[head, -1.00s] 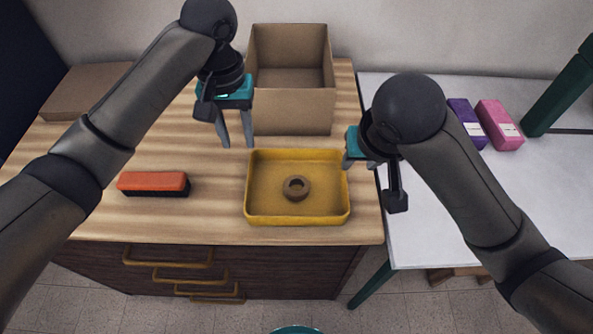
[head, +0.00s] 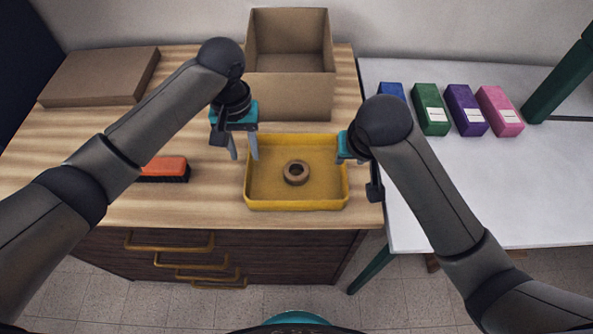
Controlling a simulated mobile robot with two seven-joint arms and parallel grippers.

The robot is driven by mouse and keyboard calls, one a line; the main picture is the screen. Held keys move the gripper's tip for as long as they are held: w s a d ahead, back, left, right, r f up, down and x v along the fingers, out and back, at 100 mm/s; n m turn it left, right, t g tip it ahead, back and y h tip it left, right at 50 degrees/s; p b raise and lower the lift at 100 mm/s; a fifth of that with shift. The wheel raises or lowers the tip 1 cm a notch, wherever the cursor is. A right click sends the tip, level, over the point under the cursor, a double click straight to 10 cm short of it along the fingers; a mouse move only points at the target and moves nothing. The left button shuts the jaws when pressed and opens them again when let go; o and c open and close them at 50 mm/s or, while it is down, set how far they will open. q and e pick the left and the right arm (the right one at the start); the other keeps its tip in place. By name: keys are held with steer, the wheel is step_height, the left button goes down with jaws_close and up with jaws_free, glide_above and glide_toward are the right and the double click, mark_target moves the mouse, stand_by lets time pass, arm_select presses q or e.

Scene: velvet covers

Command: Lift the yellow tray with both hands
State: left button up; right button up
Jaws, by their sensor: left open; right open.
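The yellow tray (head: 297,204) lies flat on the wooden counter near its front right, with a brown ring (head: 296,173) inside it. My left gripper (head: 244,158) is open at the tray's left rim, fingers pointing down; one finger appears left of the wall and the other near or over it. I cannot tell whether they touch. My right gripper (head: 343,160) is open at the tray's right rim. Its fingertips are partly hidden by its own wrist, so contact there is unclear.
An open cardboard box (head: 290,95) stands behind the tray. An orange brush (head: 165,168) lies to the left, partly behind my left arm. A flat cardboard box (head: 102,76) is at the back left. Blue, green (head: 430,108), purple and pink boxes stand on the white table (head: 520,190).

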mark_target(345, 165)
arm_select(q)
steer(key=shift+f, duration=3.4)
arm_select(e)
steer(key=shift+x, duration=3.45)
steer(key=shift+r, duration=0.1)
arm_select(q)
jaws_close()
arm_select(e)
jaws_close()
